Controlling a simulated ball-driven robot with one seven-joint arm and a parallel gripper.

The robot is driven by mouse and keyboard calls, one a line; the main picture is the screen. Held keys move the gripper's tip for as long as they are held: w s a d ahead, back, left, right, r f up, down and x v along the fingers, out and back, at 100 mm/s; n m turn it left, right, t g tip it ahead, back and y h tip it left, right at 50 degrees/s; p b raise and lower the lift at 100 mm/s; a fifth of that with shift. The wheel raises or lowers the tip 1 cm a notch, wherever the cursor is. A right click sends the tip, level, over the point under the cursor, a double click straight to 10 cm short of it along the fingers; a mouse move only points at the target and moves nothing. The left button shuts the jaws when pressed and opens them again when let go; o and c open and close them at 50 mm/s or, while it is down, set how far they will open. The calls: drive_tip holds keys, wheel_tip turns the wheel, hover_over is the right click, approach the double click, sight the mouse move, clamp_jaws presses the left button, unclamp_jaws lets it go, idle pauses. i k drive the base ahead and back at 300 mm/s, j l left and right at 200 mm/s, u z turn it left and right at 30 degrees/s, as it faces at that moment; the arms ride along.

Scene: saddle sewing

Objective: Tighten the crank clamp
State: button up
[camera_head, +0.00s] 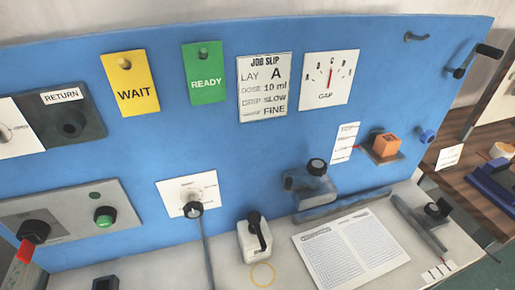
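A black crank handle (487,50) sticks out at the upper right edge of the blue panel, with a thin rod or arm running down from it. A white block with a black lever (254,234) stands on the bench at the lower middle. A grey-blue block with a black round knob (312,186) sits to its right against the panel. No label names the crank clamp, and I cannot tell for sure which part it is or how tight it is. My gripper is not in view.
The blue panel (225,135) carries WAIT (130,82) and READY (204,72) tags, a job slip (264,88) and a GAP dial (330,79). An orange block (386,145) sits on a small shelf. A printed sheet (350,247) lies on the bench. A red-tipped lever (27,246) is lower left.

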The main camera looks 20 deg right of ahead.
sight(427, 137)
drive_tip(key=k, duration=0.25)
drive_tip(key=l+z, duration=0.15)
drive_tip(key=z, duration=0.2)
drive_tip(key=l+z, duration=0.2)
drive_tip(key=z, duration=0.15)
